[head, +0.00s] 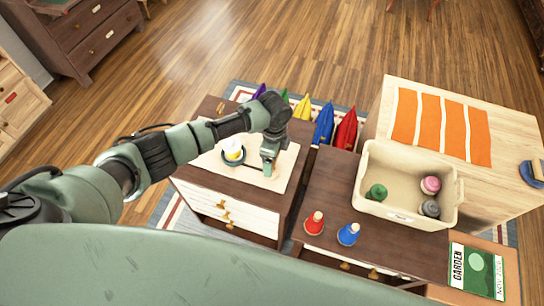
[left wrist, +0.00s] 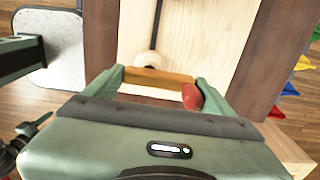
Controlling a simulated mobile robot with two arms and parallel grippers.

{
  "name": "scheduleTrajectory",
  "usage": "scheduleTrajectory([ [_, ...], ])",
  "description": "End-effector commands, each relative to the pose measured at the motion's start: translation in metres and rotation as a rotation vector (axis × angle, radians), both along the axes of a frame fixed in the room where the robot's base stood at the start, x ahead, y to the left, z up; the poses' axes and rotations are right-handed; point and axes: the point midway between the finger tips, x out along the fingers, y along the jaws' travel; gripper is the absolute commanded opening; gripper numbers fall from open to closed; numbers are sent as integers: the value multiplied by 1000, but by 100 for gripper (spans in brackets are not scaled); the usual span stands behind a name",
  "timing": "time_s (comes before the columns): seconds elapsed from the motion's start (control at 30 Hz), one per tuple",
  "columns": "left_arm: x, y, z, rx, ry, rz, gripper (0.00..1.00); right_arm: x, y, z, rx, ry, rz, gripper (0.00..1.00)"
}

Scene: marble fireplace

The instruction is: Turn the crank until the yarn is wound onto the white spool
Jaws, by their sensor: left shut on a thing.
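The winder stands on a pale wooden board (head: 212,163) on the brown cabinet. Its white spool (head: 233,146) stands upright, with yellow showing at its side; how much yarn is on it I cannot tell. My left gripper (head: 268,160) points down just right of the spool. In the left wrist view its fingers (left wrist: 158,80) are at the two ends of the crank's orange-brown wooden bar (left wrist: 160,76), and a red knob (left wrist: 192,97) touches the right finger. The gripper is shut on the crank. A dark rod (left wrist: 156,25) runs from a pale round hub (left wrist: 150,60). My right gripper is out of view.
A cream bin (head: 370,205) with several yarn balls stands right on the dark table, with red (head: 314,223) and blue (head: 348,234) cone spools in front. Coloured bags (head: 323,124) stand behind. Orange cloth strips (head: 428,122) lie on the light table.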

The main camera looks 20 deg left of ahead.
Motion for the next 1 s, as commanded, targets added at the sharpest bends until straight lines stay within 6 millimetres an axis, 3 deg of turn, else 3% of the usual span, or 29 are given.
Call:
scheduleTrajectory([
  [1.0,-7,-13,0,-2,-2,-949,44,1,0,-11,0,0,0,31],
])
